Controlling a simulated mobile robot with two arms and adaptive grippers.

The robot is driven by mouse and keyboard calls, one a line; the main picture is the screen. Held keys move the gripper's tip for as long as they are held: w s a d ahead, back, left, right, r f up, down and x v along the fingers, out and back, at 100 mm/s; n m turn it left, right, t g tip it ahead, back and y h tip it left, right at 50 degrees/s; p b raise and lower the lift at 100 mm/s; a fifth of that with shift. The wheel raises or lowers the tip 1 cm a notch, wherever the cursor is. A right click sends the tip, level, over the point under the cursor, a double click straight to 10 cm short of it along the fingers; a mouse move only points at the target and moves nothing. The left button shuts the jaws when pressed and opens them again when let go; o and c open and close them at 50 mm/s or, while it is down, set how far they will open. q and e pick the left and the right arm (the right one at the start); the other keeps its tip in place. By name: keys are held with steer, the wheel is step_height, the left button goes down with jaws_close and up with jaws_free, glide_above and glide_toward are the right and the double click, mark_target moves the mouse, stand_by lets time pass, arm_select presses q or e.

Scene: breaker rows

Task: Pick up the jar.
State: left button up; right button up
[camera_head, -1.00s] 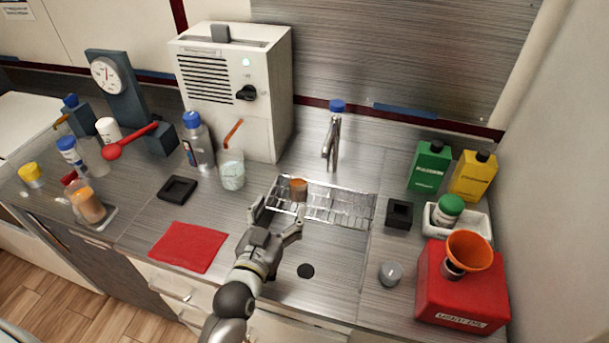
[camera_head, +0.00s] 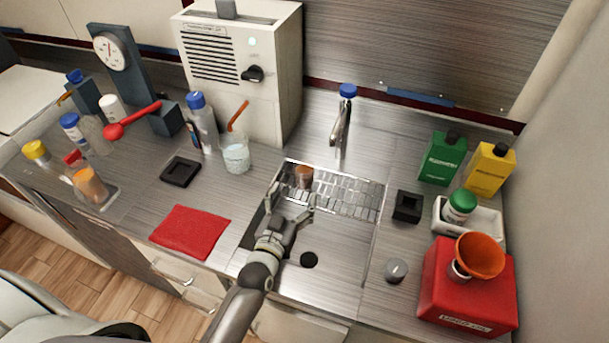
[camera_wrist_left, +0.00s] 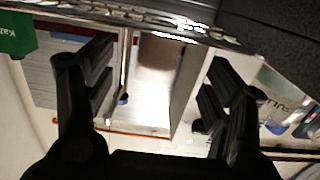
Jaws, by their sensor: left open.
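A small brown jar (camera_head: 303,177) stands at the rack over the back of the sink. My left gripper (camera_head: 292,198) is open and empty, just in front of the jar, its fingers pointing toward it. In the left wrist view the two open fingers (camera_wrist_left: 155,90) frame a blurred brownish shape (camera_wrist_left: 158,48), which seems to be the jar. A gap to the jar shows in the head view. My right gripper is not in view.
The wire rack (camera_head: 345,195) lies under and beside the jar. The faucet (camera_head: 340,125) rises behind it. A glass with a straw (camera_head: 236,158) stands left; a black holder (camera_head: 407,207) and red canister (camera_head: 465,285) stand right. The sink floor in front is clear.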

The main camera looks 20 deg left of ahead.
mark_target(300, 183)
arm_select(q)
steer(key=shift+w, duration=0.25)
steer(key=w, duration=0.4)
steer(key=shift+w+p, duration=0.25)
steer(key=shift+p, duration=0.1)
steer(key=shift+w+d+f, duration=0.1)
steer(key=shift+w+f, duration=0.05)
steer(key=shift+w, duration=0.3)
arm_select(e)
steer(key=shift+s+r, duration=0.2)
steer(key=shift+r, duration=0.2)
arm_select(q)
steer(key=shift+c, duration=0.4)
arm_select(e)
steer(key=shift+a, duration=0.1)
arm_select(q)
steer(key=c, duration=0.9)
steer(key=shift+c, duration=1)
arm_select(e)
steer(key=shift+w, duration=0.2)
arm_select(q)
steer(key=shift+r, duration=0.2)
